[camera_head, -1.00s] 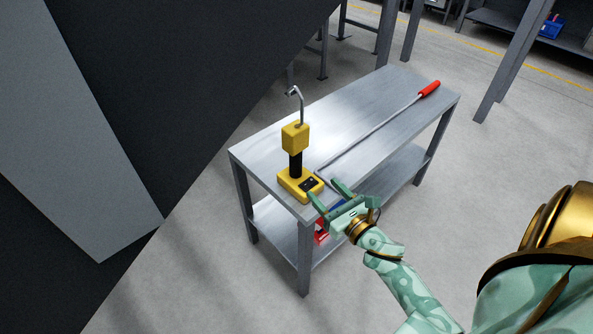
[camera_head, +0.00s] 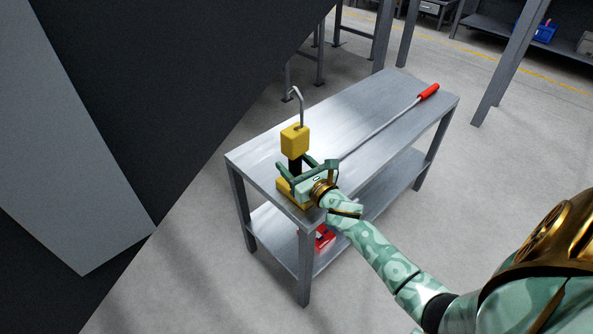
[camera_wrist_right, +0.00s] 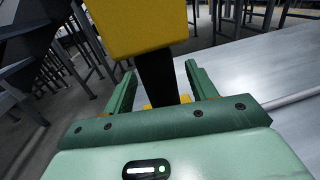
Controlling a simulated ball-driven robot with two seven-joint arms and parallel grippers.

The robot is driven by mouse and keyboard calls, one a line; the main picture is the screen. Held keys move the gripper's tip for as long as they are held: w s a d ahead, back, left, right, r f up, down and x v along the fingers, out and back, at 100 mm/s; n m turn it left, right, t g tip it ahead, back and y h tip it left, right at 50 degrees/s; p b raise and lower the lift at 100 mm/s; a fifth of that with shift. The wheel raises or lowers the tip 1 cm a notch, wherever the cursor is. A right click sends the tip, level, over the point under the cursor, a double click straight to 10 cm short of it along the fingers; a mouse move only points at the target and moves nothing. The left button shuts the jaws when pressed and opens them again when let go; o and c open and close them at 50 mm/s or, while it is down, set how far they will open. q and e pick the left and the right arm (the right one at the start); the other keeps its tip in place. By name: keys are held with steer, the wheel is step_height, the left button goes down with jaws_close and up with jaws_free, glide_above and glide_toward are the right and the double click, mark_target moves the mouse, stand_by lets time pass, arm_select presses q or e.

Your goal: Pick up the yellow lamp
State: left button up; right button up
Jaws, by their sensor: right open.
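The yellow lamp (camera_head: 295,140) stands upright near the front left end of the metal table (camera_head: 360,120). It has a yellow block head, a black stem, a yellow base and a bent metal hook on top. My right gripper (camera_head: 294,166) is at the height of the black stem. In the right wrist view the open fingers (camera_wrist_right: 158,80) are on either side of the black stem (camera_wrist_right: 158,78), below the yellow head (camera_wrist_right: 138,22). Whether they touch it I cannot tell. The gripper hides part of the lamp's base. My left gripper is not in view.
A long metal rod with a red handle (camera_head: 429,91) lies along the table to the right of the lamp. A red item (camera_head: 322,238) sits on the lower shelf. A large dark panel (camera_head: 200,70) fills the left side. Floor to the right is clear.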

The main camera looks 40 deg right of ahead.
steer(key=c, duration=1.1)
jaws_close()
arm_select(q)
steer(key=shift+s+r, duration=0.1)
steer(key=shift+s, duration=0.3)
